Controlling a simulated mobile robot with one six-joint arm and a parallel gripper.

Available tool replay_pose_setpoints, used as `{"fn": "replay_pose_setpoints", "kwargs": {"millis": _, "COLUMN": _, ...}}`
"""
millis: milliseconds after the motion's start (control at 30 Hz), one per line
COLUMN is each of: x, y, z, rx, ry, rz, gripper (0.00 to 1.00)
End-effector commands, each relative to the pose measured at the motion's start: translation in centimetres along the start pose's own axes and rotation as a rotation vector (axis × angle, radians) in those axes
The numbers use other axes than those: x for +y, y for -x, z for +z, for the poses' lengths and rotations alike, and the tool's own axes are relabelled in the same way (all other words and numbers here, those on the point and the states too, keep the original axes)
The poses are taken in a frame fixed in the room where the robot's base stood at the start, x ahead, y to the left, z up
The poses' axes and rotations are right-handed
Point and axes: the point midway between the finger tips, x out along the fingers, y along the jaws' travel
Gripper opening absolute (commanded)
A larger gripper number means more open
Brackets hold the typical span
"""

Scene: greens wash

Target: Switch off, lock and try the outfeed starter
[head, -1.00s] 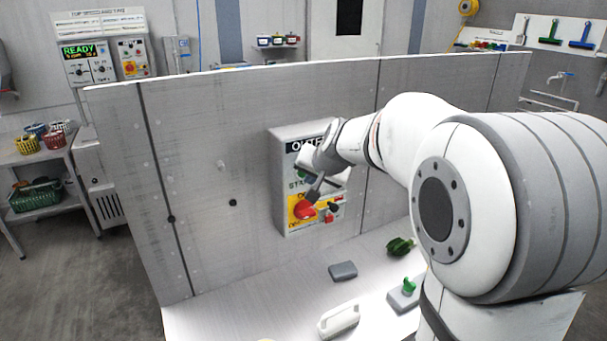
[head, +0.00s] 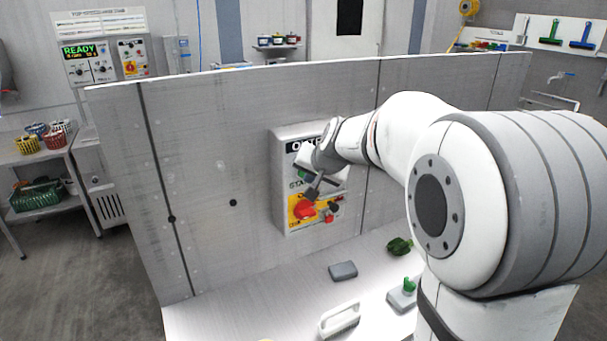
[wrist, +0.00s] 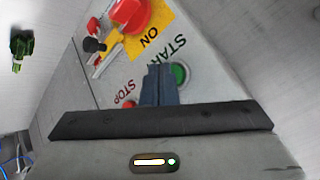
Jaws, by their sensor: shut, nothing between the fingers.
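The outfeed starter box (head: 283,190) is mounted on the grey panel, partly hidden by my arm. Its red rotary handle (head: 305,210) sits on a yellow plate; the handle also shows in the wrist view (wrist: 130,14), with "ON" beside it. A small red item with a black part (wrist: 92,45) is beside the yellow plate; I cannot tell how it is attached. The green START button (wrist: 179,73) and red STOP button (wrist: 129,103) show in the wrist view. My gripper (wrist: 158,70) is shut and empty, its fingertips between these buttons, close to START. Contact is unclear.
On the bench below are a grey block (head: 343,271), a dark green item (head: 399,246), a green-topped piece on a grey base (head: 404,297) and a white handled item (head: 338,320). The panel (head: 233,150) left of the box is clear. A shelf with baskets (head: 40,150) stands far left.

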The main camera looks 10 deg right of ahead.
Motion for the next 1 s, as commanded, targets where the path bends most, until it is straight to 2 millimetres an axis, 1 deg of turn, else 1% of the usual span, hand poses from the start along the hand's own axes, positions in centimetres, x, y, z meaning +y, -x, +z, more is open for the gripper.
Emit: {"fn": "replay_pose_setpoints", "kwargs": {"millis": 1000, "x": -0.38, "y": -0.66, "z": -0.54, "rx": 0.0, "ry": -0.002, "rz": 0.001, "gripper": 0.0}}
